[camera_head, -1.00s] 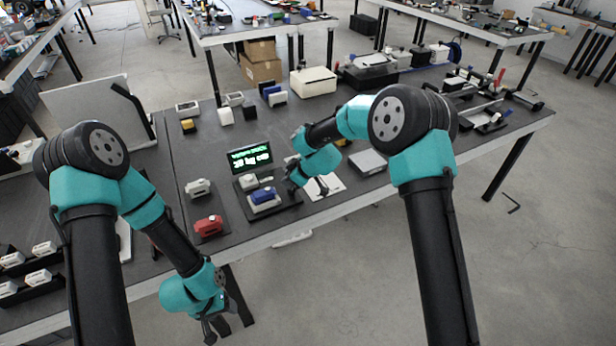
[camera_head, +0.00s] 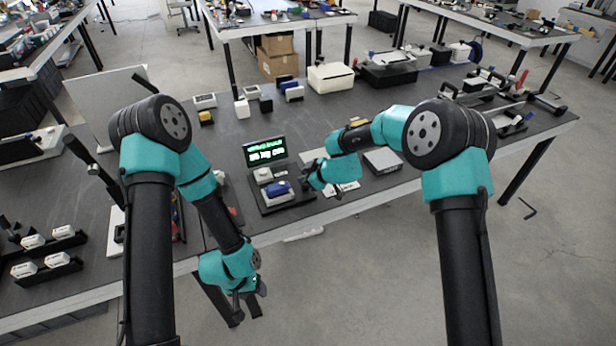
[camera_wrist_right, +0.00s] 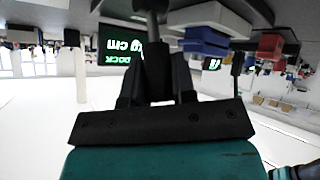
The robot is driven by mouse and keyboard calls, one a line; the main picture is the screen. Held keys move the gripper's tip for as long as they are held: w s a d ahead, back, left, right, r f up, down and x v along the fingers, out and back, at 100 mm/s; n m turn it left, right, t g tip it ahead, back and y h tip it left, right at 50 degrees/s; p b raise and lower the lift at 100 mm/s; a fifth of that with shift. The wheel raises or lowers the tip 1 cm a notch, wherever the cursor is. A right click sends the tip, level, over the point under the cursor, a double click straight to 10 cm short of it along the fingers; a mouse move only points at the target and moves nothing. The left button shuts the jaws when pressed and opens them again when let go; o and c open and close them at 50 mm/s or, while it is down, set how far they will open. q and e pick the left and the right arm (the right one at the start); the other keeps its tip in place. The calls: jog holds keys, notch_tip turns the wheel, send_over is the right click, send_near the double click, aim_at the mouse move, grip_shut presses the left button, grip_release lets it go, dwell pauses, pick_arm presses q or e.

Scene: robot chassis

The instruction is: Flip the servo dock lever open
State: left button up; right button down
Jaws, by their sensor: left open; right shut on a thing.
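The servo dock is a black base (camera_head: 265,207) with a small screen (camera_head: 264,151) showing green text, on the near part of the dark table. A blue block (camera_head: 278,188) and a white block (camera_head: 262,175) sit on it. My right gripper (camera_head: 306,182) is at the dock's right side, low beside the blue block. In the right wrist view, which looks upside down, my right gripper (camera_wrist_right: 157,75) is shut on a dark rod-like part (camera_wrist_right: 153,45), apparently the lever. In the head view the lever is hidden. My left gripper (camera_head: 248,292) is open and empty, below the table's front edge.
A grey flat box (camera_head: 382,160) lies right of my right gripper. Several small blocks and a white bin (camera_head: 330,77) stand farther back. Bare table lies left of the screen.

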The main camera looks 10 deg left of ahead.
jog(key=c, duration=0.9)
grip_release()
jog(key=shift+c, duration=0.2)
jog(key=v, duration=1.7)
jog(key=shift+d, duration=0.15)
jog(key=shift+r, duration=0.1)
